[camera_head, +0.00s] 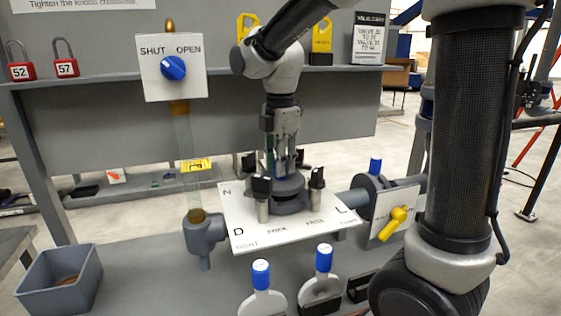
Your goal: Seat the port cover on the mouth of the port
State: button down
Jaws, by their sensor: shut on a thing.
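My gripper (286,168) points straight down over the white plate (240,225) in the middle of the bench. It is shut on the port cover (289,185), a dark grey round piece. Beneath the cover a grey round shape shows on the plate; I cannot tell port rim from cover there. The mouth of the port is hidden by the cover and gripper. Two black-topped knobs stand beside it, a left knob (262,188) and a right knob (317,178), both upright. I cannot tell whether the cover touches the port.
A sight tube with a blue SHUT/OPEN dial (172,68) stands left. A pipe valve with a yellow handle (391,223) is at right. Blue-capped bottles (261,275) stand in front. A grey bin (60,282) is front left. A shelf with red padlocks (65,67) is behind.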

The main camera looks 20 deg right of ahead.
jog(key=shift+f, duration=0.4)
jog(key=c, duration=1.1)
grip_release()
jog(key=shift+o, duration=0.2)
notch_tip(320, 180, up, 12)
